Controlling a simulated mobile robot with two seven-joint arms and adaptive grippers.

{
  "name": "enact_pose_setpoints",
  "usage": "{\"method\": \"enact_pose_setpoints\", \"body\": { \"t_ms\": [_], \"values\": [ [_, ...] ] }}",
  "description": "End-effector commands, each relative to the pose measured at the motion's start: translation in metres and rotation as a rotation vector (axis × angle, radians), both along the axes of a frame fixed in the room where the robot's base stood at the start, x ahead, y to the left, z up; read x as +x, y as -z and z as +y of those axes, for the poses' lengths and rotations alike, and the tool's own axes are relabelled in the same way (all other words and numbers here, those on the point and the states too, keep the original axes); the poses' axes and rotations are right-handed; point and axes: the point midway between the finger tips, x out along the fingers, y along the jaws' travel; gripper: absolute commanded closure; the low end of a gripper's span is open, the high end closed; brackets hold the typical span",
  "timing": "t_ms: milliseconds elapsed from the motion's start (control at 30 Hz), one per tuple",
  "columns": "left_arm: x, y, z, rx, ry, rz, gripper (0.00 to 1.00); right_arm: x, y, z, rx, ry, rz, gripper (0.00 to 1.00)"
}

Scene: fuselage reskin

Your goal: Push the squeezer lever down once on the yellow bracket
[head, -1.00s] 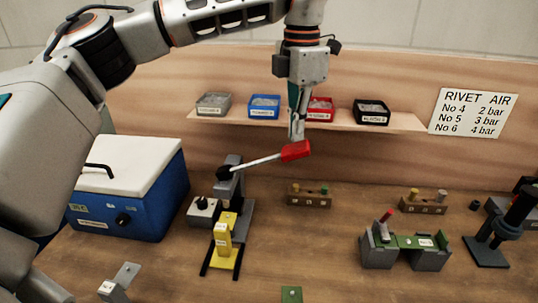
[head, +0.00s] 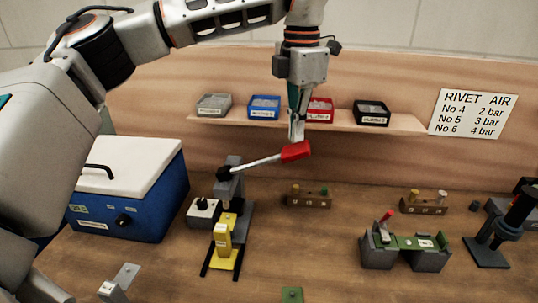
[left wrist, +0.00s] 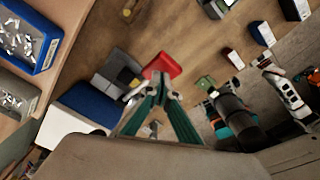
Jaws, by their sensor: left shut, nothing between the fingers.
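The squeezer lever is a thin metal rod with a red handle (head: 295,151), raised and slanting up to the right from its dark pivot. The squeezer (head: 231,188) stands on the bench, with the yellow bracket (head: 223,236) at its front. My left gripper (head: 297,138) is shut and empty, pointing down with its fingertips at the red handle's top. In the left wrist view the fingertips (left wrist: 160,88) overlap the red handle (left wrist: 163,66); whether they touch it I cannot tell.
A blue cooler box (head: 128,200) stands left of the squeezer. A shelf (head: 215,118) with several small bins runs behind my gripper. A green and grey fixture (head: 405,248) stands to the right. The bench between squeezer and fixture is mostly clear.

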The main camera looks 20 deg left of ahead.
Motion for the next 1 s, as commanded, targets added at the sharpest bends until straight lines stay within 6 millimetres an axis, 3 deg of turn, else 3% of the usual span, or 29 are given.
{"method": "enact_pose_setpoints", "body": {
  "t_ms": [233, 1000],
  "values": [
    [0.0, 0.005, 0.0, 0.0, 0.0, 0.0, 1.0, 0.001, 0.001, 0.0, 0.001, 0.0, -0.002, 0.6],
    [0.0, 0.047, 0.0, 0.001, 0.0, 0.002, 1.0, 0.001, 0.018, 0.0, 0.001, 0.001, -0.004, 0.6]
  ]
}}
